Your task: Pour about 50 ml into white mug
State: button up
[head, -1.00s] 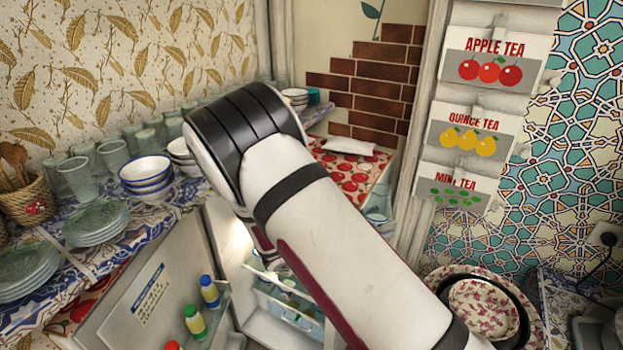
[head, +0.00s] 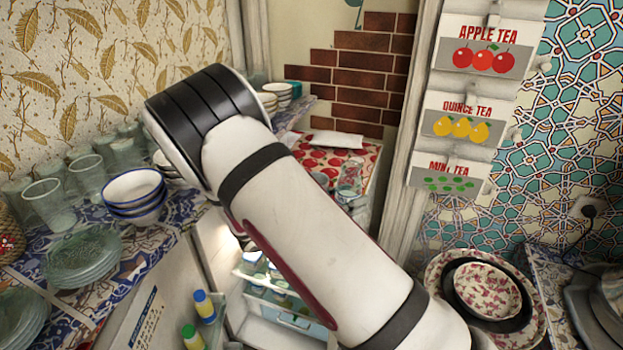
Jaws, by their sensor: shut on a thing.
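My gripper is out of the head view. My white and black arm crosses the middle of the picture and hides what lies behind and below it. I cannot make out a white mug or any pouring vessel. A stack of white bowls with blue rims (head: 134,190) stands on the patterned counter at the left, but these are bowls, not a mug.
Glasses (head: 46,203) and green glass plates (head: 82,257) crowd the left counter. An open cabinet door (head: 150,310) and lit shelf (head: 285,302) lie below my arm. A cherry-patterned cloth (head: 335,158) is behind it. Bowls (head: 487,285) stand at the lower right.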

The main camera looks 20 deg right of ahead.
jog(key=shift+n, duration=0.4)
jog(key=n, duration=0.1)
jog(key=n+b, duration=0.1)
jog(key=n+h, duration=0.1)
jog(key=shift+w+a+r+n+t+b, duration=0.15)
jog(key=shift+w+r+n+t+b, duration=0.05)
jog(key=shift+w+n+t+b, duration=0.1)
jog(key=n, duration=0.1)
jog(key=n+b, duration=0.1)
jog(key=n, duration=0.1)
jog(key=shift+w+a+f+n+t, duration=0.2)
jog(key=shift+w+n+t, duration=0.1)
jog(key=shift+w+t, duration=0.1)
jog(key=shift+s+n+h, duration=0.15)
jog(key=shift+n+h, duration=0.15)
jog(key=shift+n, duration=0.4)
jog(key=shift+d+n+t, duration=0.1)
jog(key=shift+n+t, duration=0.2)
jog(key=shift+s+d+r+n+t+p, duration=0.1)
jog(key=shift+s+r+n+t+p, duration=0.25)
jog(key=shift+r+n, duration=0.35)
jog(key=shift+s+d+f+n+t, duration=0.1)
jog(key=shift+n+t, duration=0.3)
jog(key=shift+n, duration=0.8)
jog(key=shift+s+d+n+t, duration=0.1)
jog(key=shift+n+t, duration=0.25)
jog(key=shift+n, duration=0.85)
jog(key=shift+w+a+r+n, duration=0.2)
jog(key=shift+r+n, duration=0.15)
jog(key=shift+n, duration=0.15)
